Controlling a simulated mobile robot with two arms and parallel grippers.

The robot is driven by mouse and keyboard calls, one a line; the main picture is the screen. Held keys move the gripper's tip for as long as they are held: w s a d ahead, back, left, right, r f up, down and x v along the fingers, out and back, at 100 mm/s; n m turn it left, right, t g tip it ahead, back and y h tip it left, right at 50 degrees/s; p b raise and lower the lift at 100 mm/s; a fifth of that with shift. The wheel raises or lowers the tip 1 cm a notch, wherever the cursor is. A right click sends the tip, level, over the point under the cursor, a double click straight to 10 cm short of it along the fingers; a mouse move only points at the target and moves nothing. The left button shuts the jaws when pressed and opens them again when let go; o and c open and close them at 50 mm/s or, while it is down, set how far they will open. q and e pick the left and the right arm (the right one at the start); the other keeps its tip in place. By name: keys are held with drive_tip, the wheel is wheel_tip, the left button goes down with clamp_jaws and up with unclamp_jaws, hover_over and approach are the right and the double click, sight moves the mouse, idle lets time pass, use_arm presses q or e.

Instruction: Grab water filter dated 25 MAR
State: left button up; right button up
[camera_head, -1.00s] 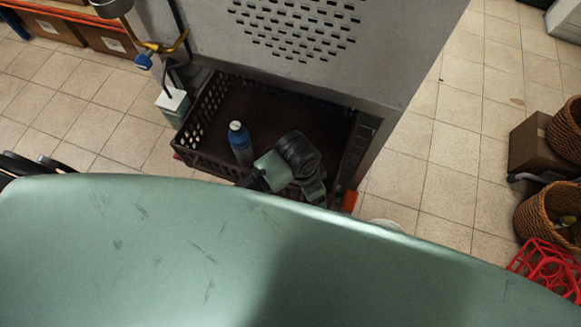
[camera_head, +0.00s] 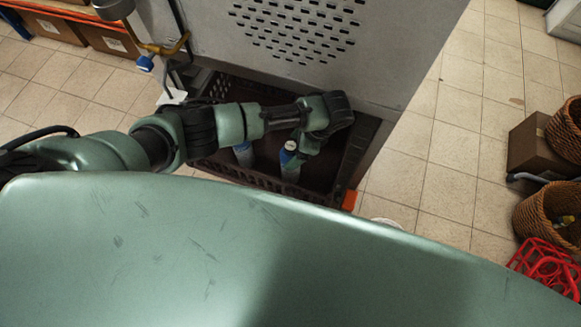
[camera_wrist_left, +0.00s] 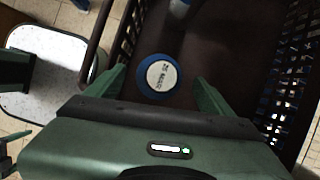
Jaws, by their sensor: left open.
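A dark crate (camera_head: 345,172) stands low in an opening of the grey metal cabinet. In the head view, a water filter with a blue and white cap (camera_head: 290,147) stands in it under my left gripper (camera_head: 292,160). A second blue-topped filter (camera_head: 243,153) stands to its left, partly hidden by my arm. In the left wrist view, a round blue cap with a white label (camera_wrist_left: 161,75) lies between the spread fingers of my open left gripper (camera_wrist_left: 160,84). Its small print is too blurred to read surely.
The perforated cabinet (camera_head: 385,60) overhangs the crate closely. A yellow pipe with a blue fitting (camera_head: 144,63) hangs at the left. Wicker baskets (camera_head: 548,215), a cardboard box (camera_head: 535,150) and a red basket (camera_head: 548,268) stand at the right. Tiled floor between is clear.

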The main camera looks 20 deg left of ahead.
use_arm(q)
drive_tip(key=shift+x, duration=1.8)
clamp_jaws()
drive_tip(key=shift+d, duration=0.1)
drive_tip(key=shift+r, duration=0.15)
